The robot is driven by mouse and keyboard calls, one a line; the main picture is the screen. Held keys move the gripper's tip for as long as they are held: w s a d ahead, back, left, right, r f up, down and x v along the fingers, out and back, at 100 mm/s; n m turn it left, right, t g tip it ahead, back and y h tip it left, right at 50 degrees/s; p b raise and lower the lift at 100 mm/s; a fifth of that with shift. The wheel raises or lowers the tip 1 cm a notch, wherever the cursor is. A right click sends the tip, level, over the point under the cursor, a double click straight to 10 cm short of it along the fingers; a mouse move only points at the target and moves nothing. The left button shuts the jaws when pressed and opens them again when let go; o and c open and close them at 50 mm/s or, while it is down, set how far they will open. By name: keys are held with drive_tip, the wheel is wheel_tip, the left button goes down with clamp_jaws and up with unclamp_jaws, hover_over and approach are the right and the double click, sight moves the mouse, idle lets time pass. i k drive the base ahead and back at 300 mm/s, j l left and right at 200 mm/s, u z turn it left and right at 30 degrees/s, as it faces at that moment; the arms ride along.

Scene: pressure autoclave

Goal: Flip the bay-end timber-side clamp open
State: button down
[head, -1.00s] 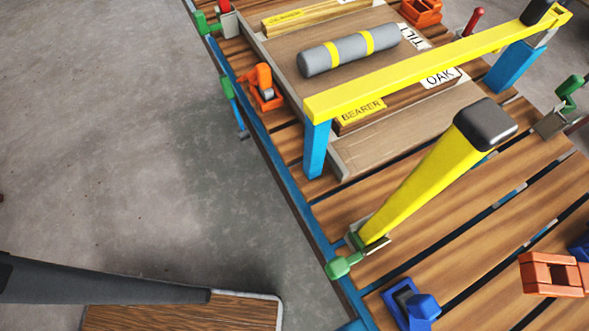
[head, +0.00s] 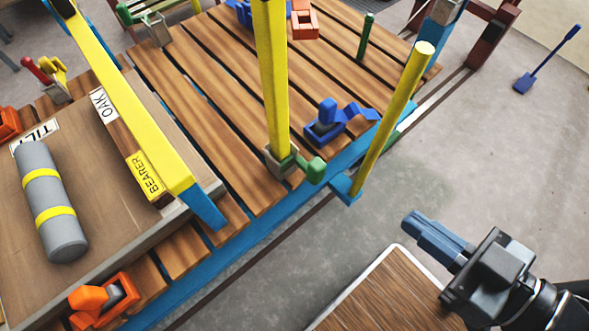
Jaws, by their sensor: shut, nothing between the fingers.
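Several clamps show on the slatted deck (head: 205,120), and I cannot tell for certain which is the bay-end timber-side one. A blue clamp (head: 325,128) sits near the blue deck edge, its arm lying toward the right. An orange clamp (head: 100,300) is at the lower left, beside the board with the timber stack. A green-knobbed bracket (head: 315,170) stands at the foot of a yellow post. My gripper (head: 412,224) is at the lower right, off the deck over the floor. It is shut and empty, touching no clamp.
A yellow bar (head: 140,110) crosses above the OAK and BEARER timbers. A grey cylinder (head: 50,200) lies on the left board. Yellow posts (head: 270,80) (head: 395,115) rise near the blue edge. A wood-topped surface (head: 385,295) is below my gripper.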

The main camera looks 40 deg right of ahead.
sight(315, 171)
drive_tip(key=l+u, duration=0.2)
drive_tip(key=u, duration=0.15)
drive_tip(key=l+u, duration=0.25)
drive_tip(key=u, duration=0.15)
drive_tip(key=l+u, duration=0.1)
drive_tip(key=l, duration=0.35)
drive_tip(key=k+l+u, duration=0.15)
drive_tip(key=l, duration=0.35)
drive_tip(key=k+l+u, duration=0.1)
drive_tip(key=l, duration=0.35)
drive_tip(key=k+l+u, duration=0.15)
drive_tip(key=l, duration=0.3)
drive_tip(key=k+l, duration=0.1)
drive_tip(key=l, duration=0.3)
drive_tip(key=k+l, duration=0.1)
drive_tip(key=l, duration=0.25)
drive_tip(key=k+l, duration=0.1)
drive_tip(key=l, duration=0.3)
drive_tip(key=j, duration=0.15)
drive_tip(key=l, duration=0.15)
